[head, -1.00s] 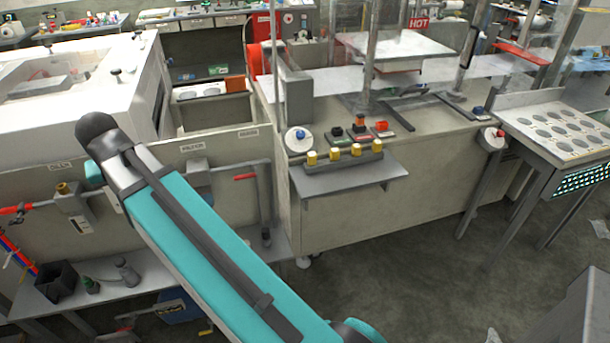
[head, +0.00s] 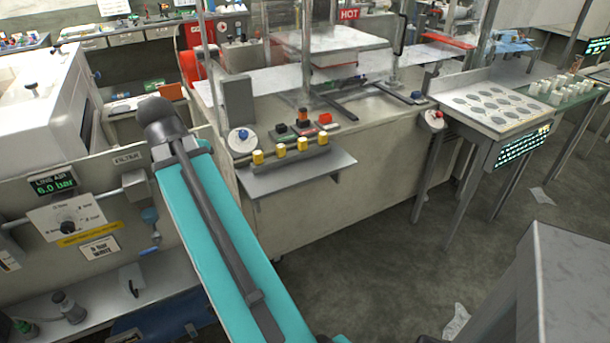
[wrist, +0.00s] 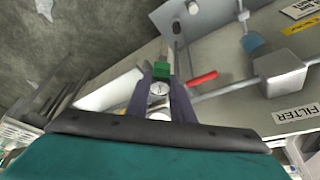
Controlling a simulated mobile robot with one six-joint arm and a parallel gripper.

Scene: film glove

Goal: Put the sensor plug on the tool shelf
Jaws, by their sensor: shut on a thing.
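In the wrist view my gripper (wrist: 160,88) is shut on a small piece with a green end and a pale round face, which appears to be the sensor plug (wrist: 161,71). It is held clear of surfaces as far as I can tell. In the head view the gripper and plug are hidden behind my teal arm. No label marks the tool shelf. A low grey shelf (head: 170,283) runs under the air panel at lower left, and a small grey ledge (head: 310,180) juts from the bench; I cannot tell which is meant.
The low shelf bears a grey fitting (head: 68,308) and a green piece (head: 25,328). Yellow-capped pieces (head: 281,151) stand on the ledge. A red handle (wrist: 200,78) and filter block (wrist: 283,72) are near my gripper. Open floor (head: 380,240) lies right of the bench.

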